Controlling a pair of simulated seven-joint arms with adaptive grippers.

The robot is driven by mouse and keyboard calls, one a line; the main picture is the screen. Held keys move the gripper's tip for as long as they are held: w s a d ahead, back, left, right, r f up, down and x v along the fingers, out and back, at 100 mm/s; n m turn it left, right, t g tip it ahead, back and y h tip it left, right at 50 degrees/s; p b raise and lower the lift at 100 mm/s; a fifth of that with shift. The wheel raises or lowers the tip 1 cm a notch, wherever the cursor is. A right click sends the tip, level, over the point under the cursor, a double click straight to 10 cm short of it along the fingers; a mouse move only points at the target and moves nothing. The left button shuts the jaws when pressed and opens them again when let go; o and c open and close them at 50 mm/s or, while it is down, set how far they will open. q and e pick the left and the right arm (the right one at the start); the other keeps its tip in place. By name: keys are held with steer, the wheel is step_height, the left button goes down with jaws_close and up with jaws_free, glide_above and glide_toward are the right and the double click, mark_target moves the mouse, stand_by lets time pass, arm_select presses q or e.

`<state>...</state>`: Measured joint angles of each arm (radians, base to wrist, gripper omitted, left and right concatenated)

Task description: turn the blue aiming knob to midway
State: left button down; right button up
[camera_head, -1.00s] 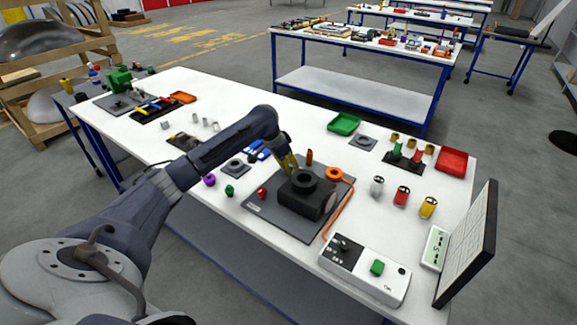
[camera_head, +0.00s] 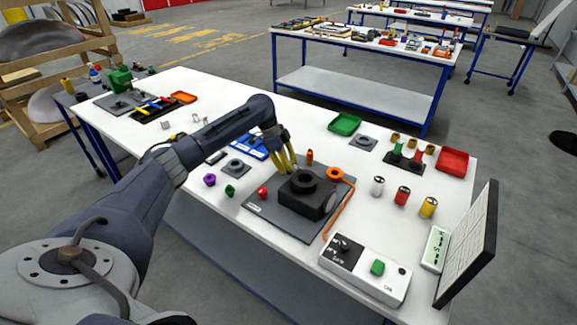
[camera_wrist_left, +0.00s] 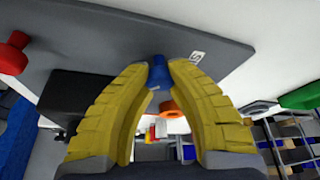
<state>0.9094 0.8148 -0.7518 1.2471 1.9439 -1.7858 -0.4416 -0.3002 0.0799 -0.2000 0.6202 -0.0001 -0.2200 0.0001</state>
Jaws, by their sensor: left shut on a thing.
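The blue aiming knob (camera_wrist_left: 158,72) shows between my yellow fingertips in the left wrist view, at the edge of a grey plate. My left gripper (camera_wrist_left: 158,82) is shut on it, with a finger on each side. In the head view my left gripper (camera_head: 286,164) reaches down at the back edge of the grey plate (camera_head: 262,215), behind the black block (camera_head: 305,196). The knob is hidden there, and its angle is hard to tell. My right gripper is in neither view.
A red knob (camera_head: 262,193) and an orange cylinder (camera_head: 309,157) stand close to the block. An orange ring with a cable (camera_head: 334,174) lies right of it. A white control box (camera_head: 365,270) is at the front. Blue parts (camera_head: 248,146) lie behind my gripper.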

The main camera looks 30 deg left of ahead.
arm_select(q)
steer(key=m, duration=0.1)
steer(key=m+g, duration=0.1)
steer(key=m, duration=0.1)
steer(key=m+g, duration=0.1)
steer(key=m, duration=0.1)
steer(key=shift+w+d, duration=0.15)
steer(key=shift+d, duration=0.15)
steer(key=shift+m+g, duration=0.7)
steer(key=shift+m, duration=1.1)
steer(key=shift+d+f, duration=0.1)
steer(key=shift+f, duration=0.05)
steer(key=c, duration=1.4)
jaws_free()
steer(key=shift+a+r, duration=0.2)
steer(key=shift+a+r, duration=0.1)
steer(key=shift+r, duration=0.1)
steer(key=v, duration=1.1)
steer(key=shift+r, duration=0.2)
